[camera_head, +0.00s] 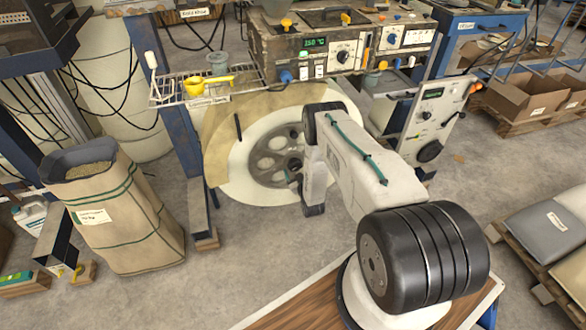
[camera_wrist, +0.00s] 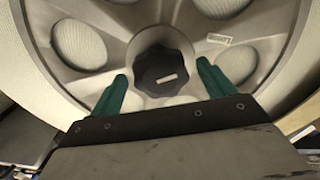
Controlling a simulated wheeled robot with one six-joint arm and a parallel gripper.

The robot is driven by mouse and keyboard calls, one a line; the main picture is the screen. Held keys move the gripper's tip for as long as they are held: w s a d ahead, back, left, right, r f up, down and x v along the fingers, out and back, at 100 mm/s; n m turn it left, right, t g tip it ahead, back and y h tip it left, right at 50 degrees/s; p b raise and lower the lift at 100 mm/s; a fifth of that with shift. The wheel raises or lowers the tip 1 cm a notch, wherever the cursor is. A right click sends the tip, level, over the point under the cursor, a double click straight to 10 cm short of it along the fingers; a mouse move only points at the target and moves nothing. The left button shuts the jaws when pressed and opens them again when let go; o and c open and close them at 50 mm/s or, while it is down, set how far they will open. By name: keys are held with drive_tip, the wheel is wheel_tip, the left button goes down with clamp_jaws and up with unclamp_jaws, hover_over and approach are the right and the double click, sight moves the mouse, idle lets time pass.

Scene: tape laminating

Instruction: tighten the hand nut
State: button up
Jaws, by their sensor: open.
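My gripper (camera_wrist: 160,84) is open in the wrist view, with one green finger on each side of the nut's lower part. I cannot tell whether the fingers touch it. In the head view the hub (camera_head: 262,160) sits in the large cream roll (camera_head: 236,182). The nut there is small and partly behind my arm, and my gripper (camera_head: 294,168) is beside it.
A paper sack (camera_head: 120,225) stands on the floor at left. A grey control cabinet (camera_head: 432,125) is at right. The floor before the roll is clear.

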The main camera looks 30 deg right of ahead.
drive_tip(key=shift+x, duration=0.8)
